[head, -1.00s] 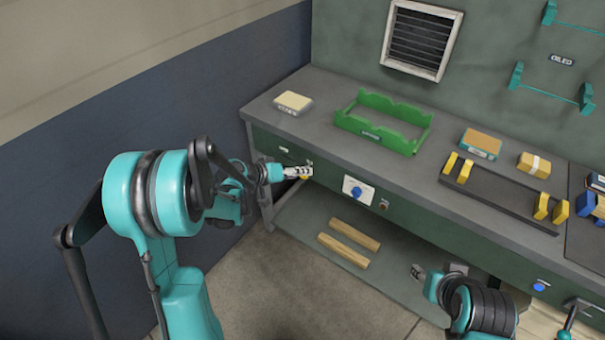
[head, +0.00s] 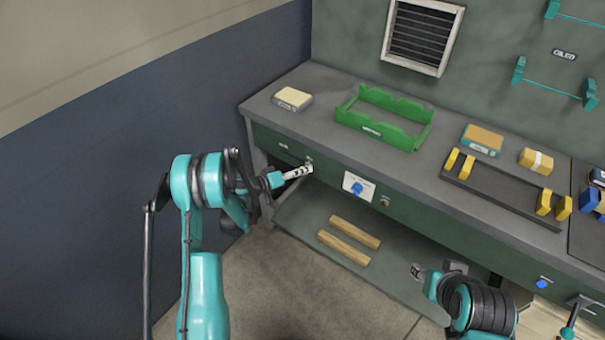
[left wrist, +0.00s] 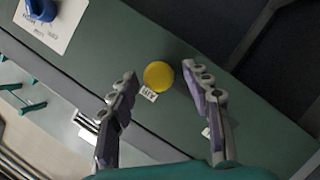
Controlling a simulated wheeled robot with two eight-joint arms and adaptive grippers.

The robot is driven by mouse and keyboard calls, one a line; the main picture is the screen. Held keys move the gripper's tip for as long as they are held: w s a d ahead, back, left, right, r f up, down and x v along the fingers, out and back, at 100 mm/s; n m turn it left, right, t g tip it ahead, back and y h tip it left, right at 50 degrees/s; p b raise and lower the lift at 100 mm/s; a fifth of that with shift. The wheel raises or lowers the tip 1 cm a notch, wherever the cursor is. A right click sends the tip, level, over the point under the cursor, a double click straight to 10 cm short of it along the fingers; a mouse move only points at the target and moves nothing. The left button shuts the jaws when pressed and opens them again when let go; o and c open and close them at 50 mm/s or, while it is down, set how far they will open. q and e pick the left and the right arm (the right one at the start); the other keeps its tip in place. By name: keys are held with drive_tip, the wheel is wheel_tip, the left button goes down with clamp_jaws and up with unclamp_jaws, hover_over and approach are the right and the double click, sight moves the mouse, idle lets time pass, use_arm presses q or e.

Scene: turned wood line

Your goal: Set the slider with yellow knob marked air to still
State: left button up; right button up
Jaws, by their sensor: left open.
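The round yellow knob (left wrist: 158,75) shows in the left wrist view on the green front of the bench, with a small white label (left wrist: 149,94) reading AIR beside it. My left gripper (left wrist: 160,71) is open, its two fingers on either side of the knob with gaps. I cannot tell how near the fingertips are in depth. In the head view my left gripper (head: 305,169) reaches the bench front and the yellow knob is not visible. The slider's track and end marks cannot be made out. A small part of what seems my right gripper (head: 416,271) shows low down.
A white plate with a blue knob (head: 357,188) is right of the left gripper on the bench front. A green tray (head: 375,130) and a pale block (head: 292,97) stand on the bench top. Two wooden bars (head: 349,241) lie on the lower shelf.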

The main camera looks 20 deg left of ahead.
use_arm(q)
drive_tip(key=shift+w+d+f, duration=0.15)
drive_tip(key=shift+w+d, duration=0.2)
drive_tip(key=shift+w, duration=0.15)
drive_tip(key=shift+c, duration=0.4)
clamp_jaws()
drive_tip(key=shift+a, duration=0.1)
drive_tip(key=w+a, duration=0.1)
drive_tip(key=a, duration=0.2)
drive_tip(key=w+a, duration=0.1)
drive_tip(key=a, duration=0.3)
drive_tip(key=w+a, duration=0.2)
drive_tip(key=a, duration=0.2)
drive_tip(key=shift+w+a, duration=0.1)
drive_tip(key=shift+a, duration=0.1)
